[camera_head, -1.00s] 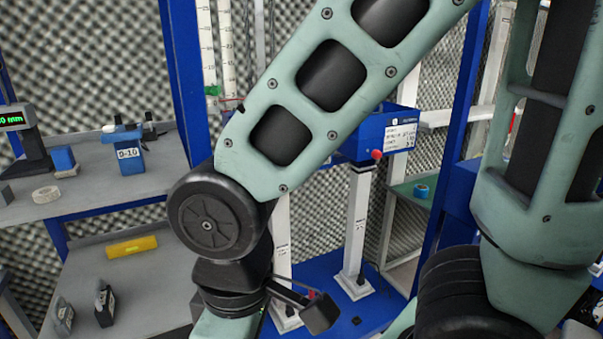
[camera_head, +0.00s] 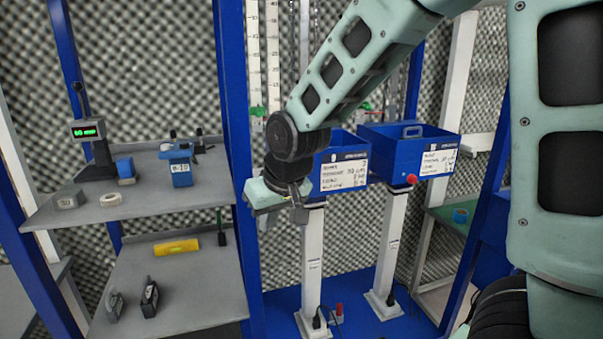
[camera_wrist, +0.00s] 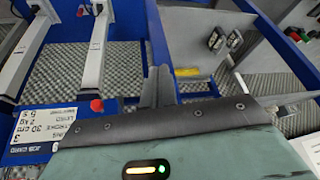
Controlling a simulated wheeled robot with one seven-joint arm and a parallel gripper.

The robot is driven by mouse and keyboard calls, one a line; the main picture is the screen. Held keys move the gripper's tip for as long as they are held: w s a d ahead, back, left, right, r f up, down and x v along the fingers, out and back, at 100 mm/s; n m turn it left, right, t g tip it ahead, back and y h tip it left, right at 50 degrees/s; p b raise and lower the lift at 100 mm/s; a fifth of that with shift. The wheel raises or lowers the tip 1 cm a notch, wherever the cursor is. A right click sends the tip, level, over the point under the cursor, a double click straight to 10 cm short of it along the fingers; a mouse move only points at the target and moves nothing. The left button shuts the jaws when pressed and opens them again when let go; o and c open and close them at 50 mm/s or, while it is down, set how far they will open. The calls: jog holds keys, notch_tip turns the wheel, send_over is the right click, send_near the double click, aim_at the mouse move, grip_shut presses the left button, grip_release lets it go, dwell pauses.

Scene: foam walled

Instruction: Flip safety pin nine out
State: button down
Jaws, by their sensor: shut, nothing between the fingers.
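I cannot make out a safety pin marked nine in either view. Two blue boxes stand on white posts: a left box (camera_head: 343,178) with a white card and a right box (camera_head: 437,159) with a card and a red knob (camera_head: 411,179). My gripper (camera_head: 262,209) is small and partly hidden in the head view, in front of the left box's left side. In the wrist view my gripper's fingers (camera_wrist: 157,82) are together and empty. A red knob (camera_wrist: 97,105) beside a job card (camera_wrist: 55,130) shows left of them, apart from them.
A grey two-level bench (camera_head: 90,204) at left holds a green-lit display (camera_head: 88,131), a blue block marked 9-10 (camera_head: 180,168), a tape roll (camera_head: 107,198) and a yellow bar (camera_head: 176,247). A blue upright (camera_head: 234,150) stands between bench and boxes. The blue base (camera_head: 370,322) lies below.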

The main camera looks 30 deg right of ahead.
jog(key=w+d+r+m+t+h, duration=0.1)
jog(key=w+d, duration=0.3)
jog(key=d, duration=0.4)
jog(key=w+d+r+m+t+h+p, duration=0.1)
jog(key=w+d+r, duration=0.3)
jog(key=d, duration=0.4)
jog(key=shift+w+r+m+h, duration=0.2)
jog(key=shift+w+m+h, duration=0.25)
jog(key=shift+m, duration=0.35)
jog(key=shift+p+x, duration=1.75)
jog(key=shift+x, duration=3.25)
jog(key=shift+w+r, duration=0.1)
jog(key=shift+s+a+b, duration=0.3)
jog(key=shift+s+b, duration=0.05)
jog(key=shift+s, duration=0.55)
jog(key=shift+s+a+b, duration=0.25)
jog(key=shift+s+b, duration=0.1)
jog(key=shift+s, duration=0.5)
